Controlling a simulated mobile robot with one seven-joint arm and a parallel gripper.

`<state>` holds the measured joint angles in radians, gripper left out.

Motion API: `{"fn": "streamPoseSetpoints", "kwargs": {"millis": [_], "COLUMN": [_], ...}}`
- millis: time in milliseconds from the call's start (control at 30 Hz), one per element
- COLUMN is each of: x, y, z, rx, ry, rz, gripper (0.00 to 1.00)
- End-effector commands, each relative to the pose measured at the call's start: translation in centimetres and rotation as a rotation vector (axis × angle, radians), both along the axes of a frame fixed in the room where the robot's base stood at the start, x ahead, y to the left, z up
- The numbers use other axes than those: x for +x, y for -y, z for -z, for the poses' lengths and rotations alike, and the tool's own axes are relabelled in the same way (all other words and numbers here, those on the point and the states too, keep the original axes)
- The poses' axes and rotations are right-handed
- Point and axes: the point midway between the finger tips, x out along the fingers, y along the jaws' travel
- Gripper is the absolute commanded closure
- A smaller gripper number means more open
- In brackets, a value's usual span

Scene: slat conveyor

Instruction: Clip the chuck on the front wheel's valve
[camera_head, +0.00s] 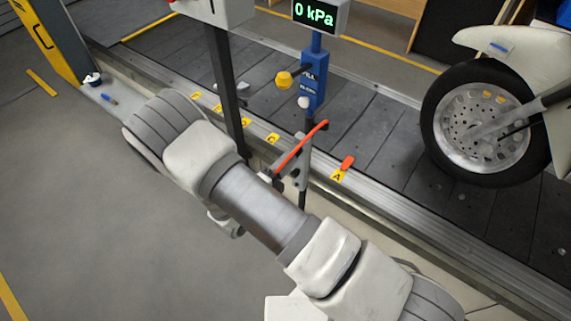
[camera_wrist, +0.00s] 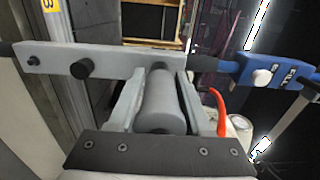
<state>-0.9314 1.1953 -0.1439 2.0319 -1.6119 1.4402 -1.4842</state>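The front wheel (camera_head: 482,117), with a black tyre and drilled disc, stands on the conveyor at the right of the head view. I cannot make out its valve. In the wrist view, a grey cylinder (camera_wrist: 162,105), which looks like the chuck, lies between the two fingers of my gripper (camera_wrist: 168,85). The fingers flank it closely; I cannot tell whether they press on it. A curved orange-red piece (camera_wrist: 219,108) is just right of the right finger; it also shows in the head view (camera_head: 300,146). My arm hides most of the gripper there.
A grey bar (camera_wrist: 100,62) with black knobs crosses beyond the fingers. An orange piece (camera_head: 347,163) sits by label A on the conveyor's rail.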

Motion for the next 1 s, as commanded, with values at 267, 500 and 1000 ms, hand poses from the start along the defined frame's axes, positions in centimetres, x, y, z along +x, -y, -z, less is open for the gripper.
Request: {"fn": "streamPoseSetpoints", "kwargs": {"millis": [267,500,1000], "x": [0.0,0.0,-1.3], "y": [0.0,0.0,-1.1], "z": [0.0,0.0,-0.1], "rx": [0.000,0.000,0.000], "ry": [0.000,0.001,0.001], "rz": [0.000,0.000,-0.002], "gripper": [1.00,1.00,1.00]}}
